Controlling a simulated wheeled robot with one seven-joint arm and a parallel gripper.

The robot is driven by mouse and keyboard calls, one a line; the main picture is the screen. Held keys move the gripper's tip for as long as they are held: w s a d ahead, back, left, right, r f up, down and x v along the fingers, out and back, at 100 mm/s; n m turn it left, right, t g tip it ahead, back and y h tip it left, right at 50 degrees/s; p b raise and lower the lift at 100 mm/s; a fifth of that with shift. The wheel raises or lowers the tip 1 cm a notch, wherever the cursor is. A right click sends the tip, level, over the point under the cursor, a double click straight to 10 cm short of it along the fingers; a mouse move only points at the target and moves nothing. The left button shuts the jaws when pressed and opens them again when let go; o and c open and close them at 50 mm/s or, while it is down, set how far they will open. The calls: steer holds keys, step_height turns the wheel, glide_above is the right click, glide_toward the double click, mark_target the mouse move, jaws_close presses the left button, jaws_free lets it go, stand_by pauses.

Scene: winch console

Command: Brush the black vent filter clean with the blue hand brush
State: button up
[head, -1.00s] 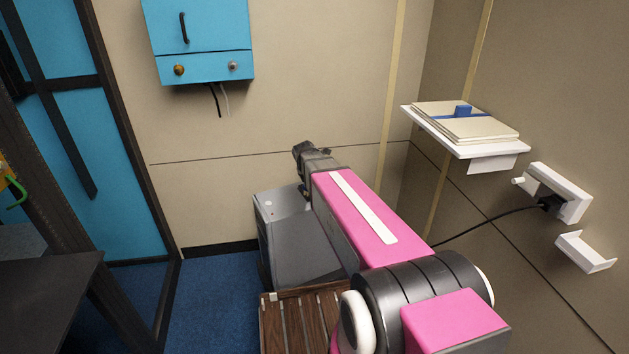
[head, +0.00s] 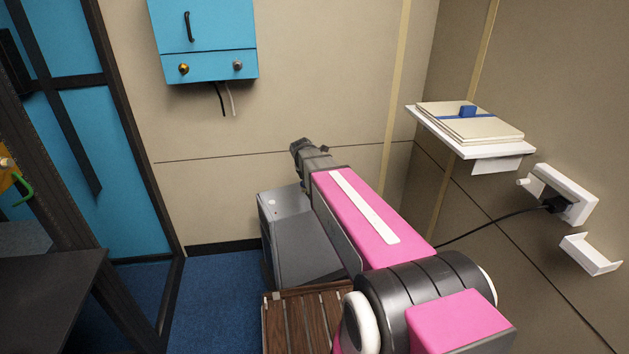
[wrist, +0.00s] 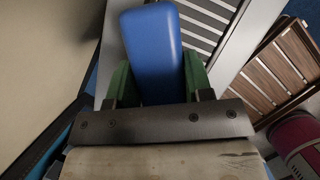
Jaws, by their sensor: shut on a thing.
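The blue hand brush (wrist: 152,35) shows in the wrist view as a smooth blue block, at the top centre. My gripper (wrist: 158,84) has green fingers on either side of it and is shut on it. The brush's bristles are hidden from this side. I cannot make out the black vent filter for certain in either view. In the head view my arm hides my gripper and the brush.
A grey cabinet (head: 285,225) stands beside my arm, with a wooden slatted surface (head: 300,318) in front. A white shelf (head: 477,148) with a strapped stack and a plugged-in socket unit (head: 565,192) are on the right wall. A blue wall box (head: 203,40) hangs at the back. Blue floor (head: 215,290) is open at left.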

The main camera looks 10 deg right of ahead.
steer(key=shift+w+a, duration=0.35)
steer(key=shift+w, duration=0.1)
steer(key=shift+s+d+f, duration=0.1)
steer(key=shift+s, duration=1)
steer(key=shift+s+d, duration=0.1)
steer(key=shift+s, duration=0.95)
steer(key=shift+w+a, duration=0.1)
steer(key=shift+w, duration=1.05)
steer(key=shift+w+a, duration=0.1)
steer(key=shift+w, duration=0.9)
steer(key=shift+r, duration=4.05)
steer(key=d+r, duration=0.4)
steer(key=d, duration=0.8)
